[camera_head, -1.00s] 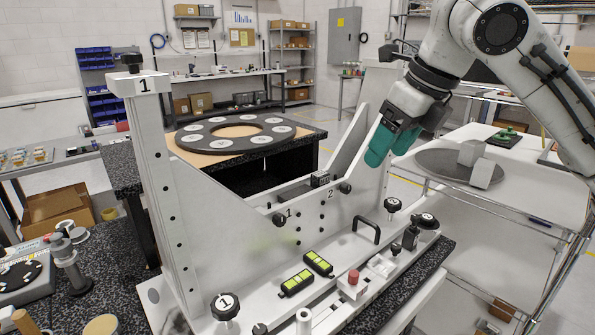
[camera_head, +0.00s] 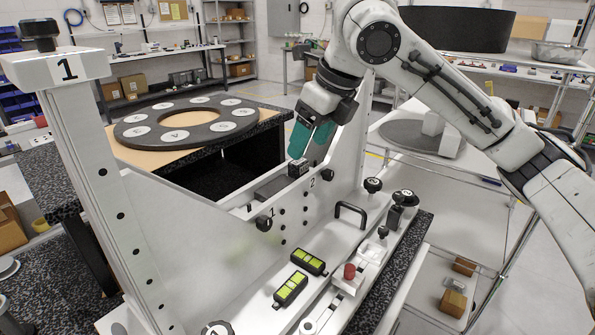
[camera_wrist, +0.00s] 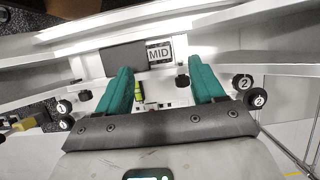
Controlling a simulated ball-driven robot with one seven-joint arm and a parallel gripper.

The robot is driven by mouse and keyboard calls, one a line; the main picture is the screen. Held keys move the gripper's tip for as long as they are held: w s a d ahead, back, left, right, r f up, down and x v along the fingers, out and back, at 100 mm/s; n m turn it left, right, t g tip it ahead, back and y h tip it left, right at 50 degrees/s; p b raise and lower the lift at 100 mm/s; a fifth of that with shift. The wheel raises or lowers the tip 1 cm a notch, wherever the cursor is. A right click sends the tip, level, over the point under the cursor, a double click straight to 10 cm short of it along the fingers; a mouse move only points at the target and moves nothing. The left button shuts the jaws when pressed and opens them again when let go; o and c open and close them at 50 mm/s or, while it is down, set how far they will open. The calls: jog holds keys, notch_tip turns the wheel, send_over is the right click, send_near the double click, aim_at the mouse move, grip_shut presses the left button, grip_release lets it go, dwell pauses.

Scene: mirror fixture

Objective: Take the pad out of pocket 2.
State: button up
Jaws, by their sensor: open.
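The white fixture (camera_head: 225,255) carries the numbers 1 and 2 on its front wall, with a black knob by each. Near the 2, a small dark block (camera_head: 298,168) stands in the fixture. In the wrist view a plate marked MID (camera_wrist: 159,52) lies beside a flat dark grey piece (camera_wrist: 122,59). A dark grey slab (camera_head: 273,188) also shows in the head view. I cannot tell for sure which of these is the pad. My gripper (camera_head: 309,148) hangs just above the dark block, tilted, its teal fingers (camera_wrist: 160,66) apart with nothing seen held between them.
The fixture's tall numbered post (camera_head: 90,150) and sloping white walls flank my gripper. A black handle (camera_head: 351,211), several knobs and two green-yellow levels (camera_head: 290,288) are on the front ledge. A round plate with numbered discs (camera_head: 180,120) lies on a table behind.

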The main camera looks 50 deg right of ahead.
aim_at(301, 162)
jog(key=x, duration=0.5)
jog(key=shift+w, duration=0.1)
jog(key=c, duration=1.1)
jog(key=shift+r, duration=0.15)
